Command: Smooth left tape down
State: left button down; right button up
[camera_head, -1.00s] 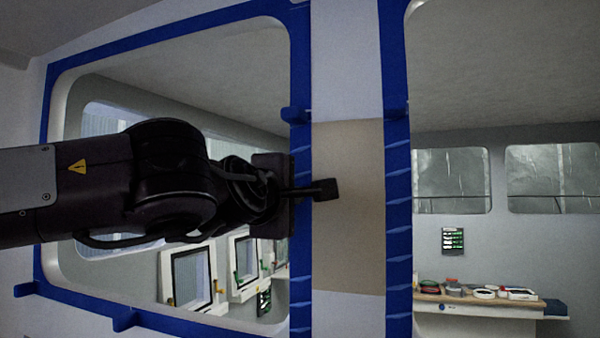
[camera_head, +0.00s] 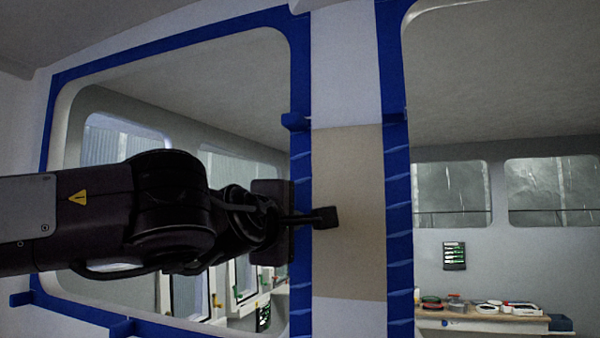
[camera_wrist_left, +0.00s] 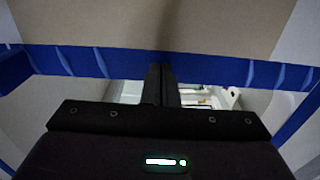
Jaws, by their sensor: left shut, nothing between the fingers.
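The left strip of blue tape (camera_head: 302,160) runs down the right edge of the left window opening, beside a tan panel (camera_head: 348,260). Lighter creases cross the tape in the left wrist view (camera_wrist_left: 95,62). My left gripper (camera_head: 327,217) reaches across this tape from the left, its fingertips over the tan panel's left part. In the left wrist view the fingers (camera_wrist_left: 161,72) are together with nothing between them. I cannot tell whether they touch the surface. The gripper hides part of the tape. My right gripper is not in view.
A second creased blue tape strip (camera_head: 398,200) edges the right window opening. Blue tape tabs (camera_head: 296,121) stick out from the left window's border. Beyond the right opening, a bench (camera_head: 480,313) holds several small items.

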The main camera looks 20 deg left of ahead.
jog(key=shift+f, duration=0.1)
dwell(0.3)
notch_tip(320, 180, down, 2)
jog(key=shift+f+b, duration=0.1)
jog(key=shift+b, duration=1.1)
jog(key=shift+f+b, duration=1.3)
